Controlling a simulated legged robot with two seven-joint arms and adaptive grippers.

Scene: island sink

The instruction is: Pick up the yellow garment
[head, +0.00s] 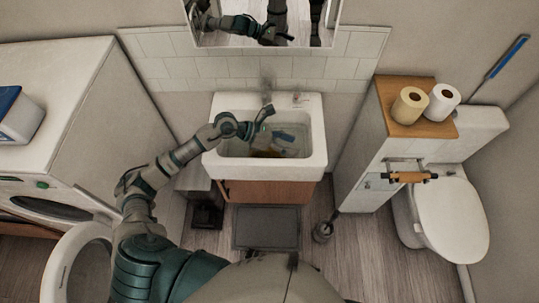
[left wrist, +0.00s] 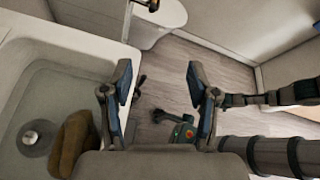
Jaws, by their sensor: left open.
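The yellow garment is a crumpled, brownish-yellow cloth lying inside the white sink basin. It shows at the lower left of the left wrist view (left wrist: 70,143), partly cut off by the gripper, and as a small patch in the head view (head: 266,154). The sink (head: 316,160) stands against the tiled wall. My left gripper (head: 268,126) is over the sink, above the garment and apart from it. In the left wrist view its two fingers (left wrist: 158,98) are spread with nothing between them. The garment is left of the fingers there. My right gripper does not show.
The sink's rim and walls surround the garment; the drain (left wrist: 30,137) is beside it. A faucet (head: 267,99) rises at the back of the sink. A washing machine (head: 50,208) stands left, a toilet (head: 450,215) right. A dark mat (head: 267,228) lies in front.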

